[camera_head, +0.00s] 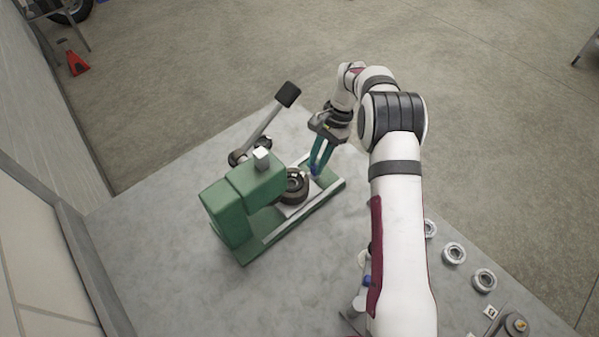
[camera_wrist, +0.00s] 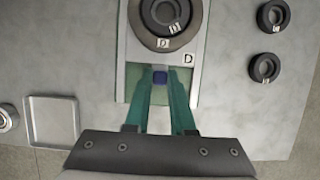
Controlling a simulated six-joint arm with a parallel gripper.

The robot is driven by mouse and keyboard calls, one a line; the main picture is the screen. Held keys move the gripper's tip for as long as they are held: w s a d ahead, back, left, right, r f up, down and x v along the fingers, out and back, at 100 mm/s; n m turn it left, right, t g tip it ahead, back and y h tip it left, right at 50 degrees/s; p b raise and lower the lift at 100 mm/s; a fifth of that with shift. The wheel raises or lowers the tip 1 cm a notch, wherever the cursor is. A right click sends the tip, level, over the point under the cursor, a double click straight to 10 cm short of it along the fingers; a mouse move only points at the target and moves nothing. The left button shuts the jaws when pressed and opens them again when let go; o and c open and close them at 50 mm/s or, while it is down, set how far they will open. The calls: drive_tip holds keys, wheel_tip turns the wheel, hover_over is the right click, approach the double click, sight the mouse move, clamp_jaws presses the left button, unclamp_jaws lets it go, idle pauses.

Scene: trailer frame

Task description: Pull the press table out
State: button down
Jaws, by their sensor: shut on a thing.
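The green arbor press (camera_head: 240,200) stands on the grey bench, its lever (camera_head: 268,125) raised with a black grip. Its press table (camera_head: 298,208) is a pale plate on the green rail base, marked D in the wrist view (camera_wrist: 187,72). A dark round part (camera_head: 293,186) sits on it; it also shows in the wrist view (camera_wrist: 146,36), marked D.
Several pale rings (camera_head: 454,253) and a dark fixture (camera_head: 515,324) lie along the bench's right side. In the wrist view, two dark rings (camera_wrist: 264,68) lie right of the press and a shallow square tray (camera_wrist: 52,143) lies left. The bench left of the press is clear.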

drive_tip(key=w+d, duration=0.4)
drive_tip(key=shift+w+d, duration=0.15)
drive_tip(key=c, duration=0.8)
unclamp_jaws()
drive_tip(key=shift+o, duration=0.2)
drive_tip(key=s+d+r, duration=0.5)
drive_tip(key=d+r, duration=0.5)
drive_tip(key=r, duration=0.1)
drive_tip(key=shift+d, duration=0.3)
